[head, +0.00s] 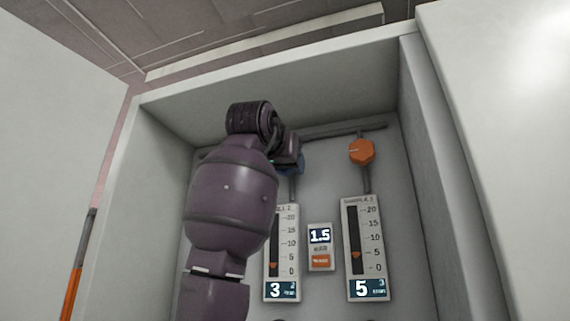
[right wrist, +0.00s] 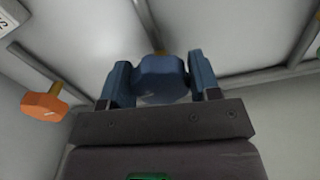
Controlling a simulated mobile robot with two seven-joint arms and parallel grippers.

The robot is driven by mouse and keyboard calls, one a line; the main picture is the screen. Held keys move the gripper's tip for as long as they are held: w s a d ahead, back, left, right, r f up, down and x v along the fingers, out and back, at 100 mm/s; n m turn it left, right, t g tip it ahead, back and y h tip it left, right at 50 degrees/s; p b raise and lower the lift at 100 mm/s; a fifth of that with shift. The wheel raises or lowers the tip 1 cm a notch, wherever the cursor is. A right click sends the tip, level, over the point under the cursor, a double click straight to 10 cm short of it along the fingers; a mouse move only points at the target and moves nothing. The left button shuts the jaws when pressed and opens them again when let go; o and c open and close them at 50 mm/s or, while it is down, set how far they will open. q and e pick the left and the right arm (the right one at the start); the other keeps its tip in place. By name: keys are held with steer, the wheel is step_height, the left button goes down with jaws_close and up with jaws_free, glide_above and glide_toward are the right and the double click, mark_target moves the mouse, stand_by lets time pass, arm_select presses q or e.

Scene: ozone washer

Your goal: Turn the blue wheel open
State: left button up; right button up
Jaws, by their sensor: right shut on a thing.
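The blue wheel (right wrist: 162,82) sits on a thin pipe on the back wall of the cabinet. In the right wrist view it lies between the two blue fingers of my right gripper (right wrist: 160,74), which is shut on it. In the head view only a small part of the blue wheel (head: 297,168) shows behind my right gripper (head: 290,160), and my purple arm hides the area to its left. My left gripper is in neither view.
An orange knob (head: 361,151) is on the pipe to the right, also in the right wrist view (right wrist: 44,106). Below are two gauges (head: 365,250) reading 3 and 5, and a small display (head: 319,246) showing 1.5. Cabinet walls (head: 440,180) enclose the space.

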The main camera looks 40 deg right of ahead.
steer(key=shift+m, duration=0.8)
steer(key=o, duration=0.9)
steer(key=b+v, duration=0.2)
steer(key=v, duration=0.9)
steer(key=shift+b, duration=0.35)
steer(key=shift+d, duration=0.1)
